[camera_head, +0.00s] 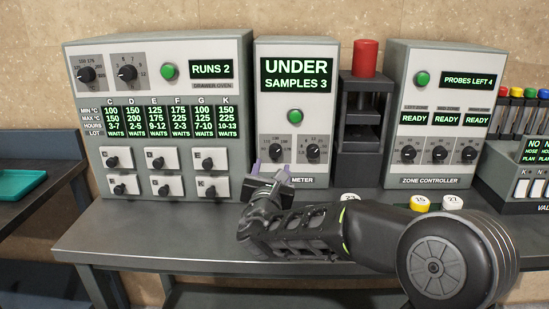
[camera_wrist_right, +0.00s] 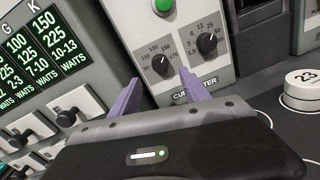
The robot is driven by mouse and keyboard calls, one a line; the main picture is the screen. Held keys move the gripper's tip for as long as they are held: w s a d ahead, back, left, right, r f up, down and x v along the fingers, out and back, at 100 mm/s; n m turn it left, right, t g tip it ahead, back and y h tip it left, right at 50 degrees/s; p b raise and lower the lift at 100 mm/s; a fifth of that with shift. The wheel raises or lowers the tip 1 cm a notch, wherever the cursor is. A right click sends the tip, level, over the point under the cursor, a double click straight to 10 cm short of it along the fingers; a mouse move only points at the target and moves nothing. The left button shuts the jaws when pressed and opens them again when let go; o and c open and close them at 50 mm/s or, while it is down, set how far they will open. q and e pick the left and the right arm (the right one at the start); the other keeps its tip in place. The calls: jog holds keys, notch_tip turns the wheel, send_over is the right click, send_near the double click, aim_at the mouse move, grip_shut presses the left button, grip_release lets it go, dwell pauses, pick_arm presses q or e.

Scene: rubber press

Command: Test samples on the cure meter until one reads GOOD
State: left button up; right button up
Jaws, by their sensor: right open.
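The cure meter (camera_head: 268,120) stands upright at the back of the bench, and its display reads UNDER and SAMPLES 3. A green button (camera_head: 295,115) and two dials are on its front. My right gripper (camera_head: 268,178) is open and empty in front of the meter's lower left. In the right wrist view its purple fingers (camera_wrist_right: 160,82) point at the meter's left dial (camera_wrist_right: 161,65), apart from each other. Samples stand on the bench: a white-topped one (camera_wrist_right: 303,84), partly hidden by my right arm in the head view, and two with yellow sides (camera_head: 419,203) (camera_head: 452,202). My left gripper is not in view.
The drawer oven (camera_head: 240,110) stands left of the meter. A dark press with a red top (camera_head: 365,58) and the zone controller (camera_head: 440,155) stand to its right. The bench front (camera_head: 150,240) at left is clear. A green tray (camera_head: 18,185) lies on the left bench.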

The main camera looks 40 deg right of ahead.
aim_at(275, 153)
jog(key=p+x, duration=0.1)
jog(key=x, duration=0.7)
jog(key=shift+s, duration=0.1)
jog(key=shift+c, duration=0.4)
grip_shut()
